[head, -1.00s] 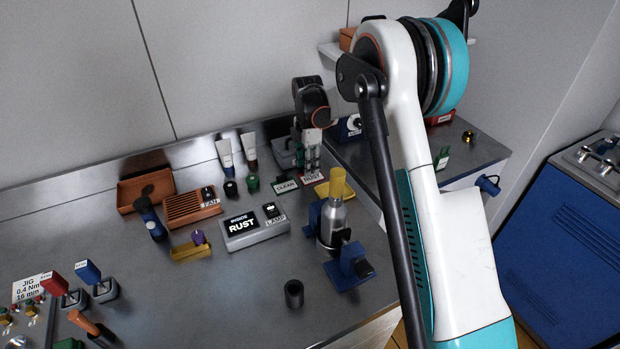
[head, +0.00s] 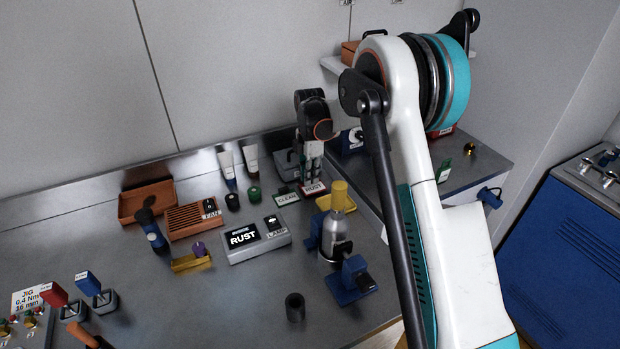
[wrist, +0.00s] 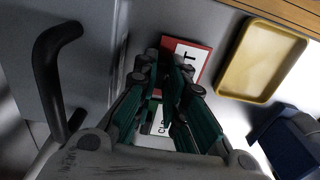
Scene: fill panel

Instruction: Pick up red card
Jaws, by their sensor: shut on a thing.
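My gripper (head: 311,176) points down from above and is shut on the card's edge. In the wrist view the red card (wrist: 203,62) shows beyond the green-padded fingers (wrist: 165,75), which hide part of it. I cannot tell whether the card is clear of the bench.
A CLEAN card (head: 286,197) lies close to the left. A yellow tray (wrist: 271,30) is beside the red card. A yellow-topped stand (head: 338,225) is in front. A grey RUST/LAMP box (head: 258,247) is nearby.

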